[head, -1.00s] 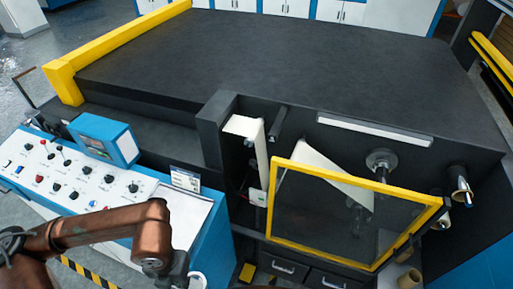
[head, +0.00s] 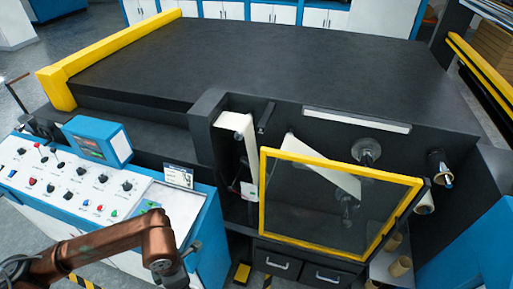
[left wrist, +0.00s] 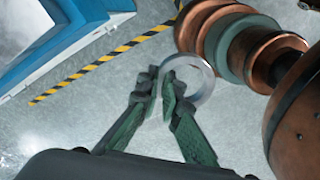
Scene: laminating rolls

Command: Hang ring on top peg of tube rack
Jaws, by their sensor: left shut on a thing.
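In the left wrist view a pale, shiny ring (left wrist: 207,83) is held at the tips of my left gripper (left wrist: 163,88). The green-padded fingers are shut on its left rim, and its middle is open. It hangs above the grey floor, close to my copper-coloured body parts. In the head view my left arm reaches in at the lower left; its gripper is not clearly visible. Cardboard tubes (head: 400,265) stand low at the right, apparently in the tube rack, but the rack's top peg cannot be made out. My right gripper is not in view.
A black machine (head: 270,65) has a yellow-framed clear guard (head: 262,210), with rollers (head: 438,165) to its right. A blue-and-white control console (head: 75,185) stands at left. Drawers (head: 280,265) are under the guard. The wrist view shows open floor (left wrist: 80,135) and striped tape (left wrist: 100,68).

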